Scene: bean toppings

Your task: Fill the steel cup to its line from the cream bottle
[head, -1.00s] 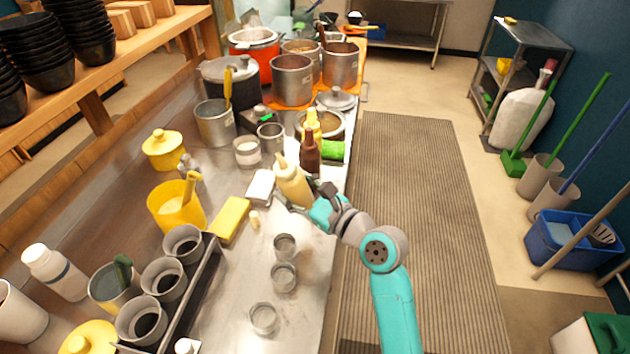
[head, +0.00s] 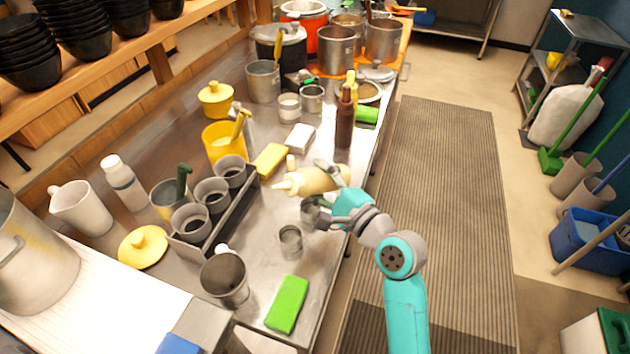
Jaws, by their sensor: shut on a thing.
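The cream bottle (head: 312,180) is pale yellow with a pointed nozzle. My gripper (head: 332,196) is shut on it and holds it tipped almost level, nozzle to the left, above the counter. No stream shows at the nozzle. A larger steel cup (head: 224,280) stands upright at the counter's near left, lower left of the nozzle and apart from it. Its inside looks dark; I cannot make out a line or contents. Small metal cups stand below the bottle, one (head: 290,240) in the open and one (head: 310,211) partly hidden by my gripper.
A rack (head: 222,222) of dark-filled cups stands left of the small cups. A yellow sponge (head: 270,159), a brown bottle (head: 345,122) and a white block (head: 300,138) are behind. A green cloth (head: 287,304) lies at the near edge, right of the larger cup.

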